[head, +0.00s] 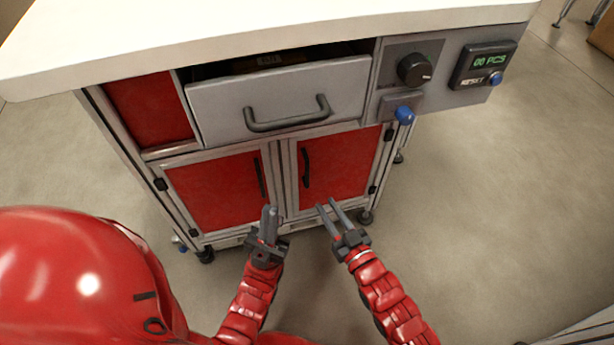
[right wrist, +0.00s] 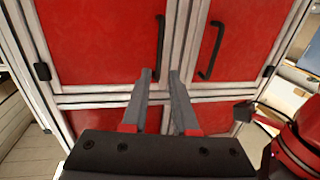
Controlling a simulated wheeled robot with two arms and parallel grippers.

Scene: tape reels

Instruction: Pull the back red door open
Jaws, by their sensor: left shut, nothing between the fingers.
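The cabinet has two red doors side by side, the left red door (head: 215,190) and the right red door (head: 338,165). Both look shut, and I cannot tell which is the back one. Each has a dark upright bar handle near the middle seam, the left handle (head: 260,178) and the right handle (head: 306,168). My left gripper (head: 269,212) is shut and empty, appearing below the left handle. My right gripper (head: 327,204) is open and empty, appearing just below the right door. In the right wrist view its fingers (right wrist: 160,73) show apart, with no handle between them.
Above the doors is a grey drawer (head: 280,105), slightly open, with a bar handle. A white worktop (head: 250,30) overhangs it. A control panel with a black knob (head: 414,69) and a counter display (head: 484,64) juts out at right. The floor right of the cabinet is clear.

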